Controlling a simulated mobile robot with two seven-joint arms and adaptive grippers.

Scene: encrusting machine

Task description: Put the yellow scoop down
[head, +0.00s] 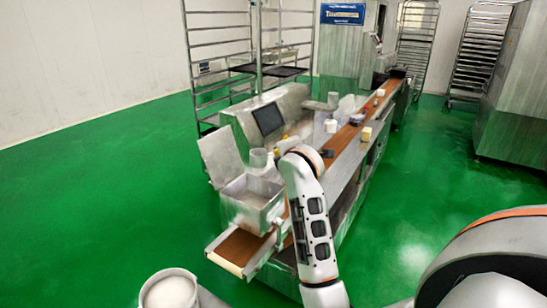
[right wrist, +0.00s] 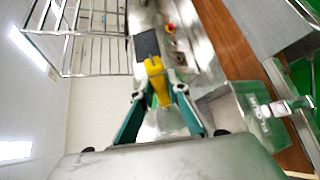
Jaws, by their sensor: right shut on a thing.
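The yellow scoop (right wrist: 155,72) is between the fingertips of my right gripper (right wrist: 159,92), which is shut on it in the right wrist view. Its yellow handle shows clearly; a pale, see-through part seems to hang between the fingers, too blurred to tell. My left gripper is not in view.
The machine has a steel hopper (head: 245,215) with a raised lid, a dark screen (head: 267,119) and a long brown conveyor belt (head: 345,139) carrying several small items. A red button (right wrist: 170,28) is beyond the scoop. Racks (head: 220,50) stand behind; green floor (head: 110,190) is clear at left.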

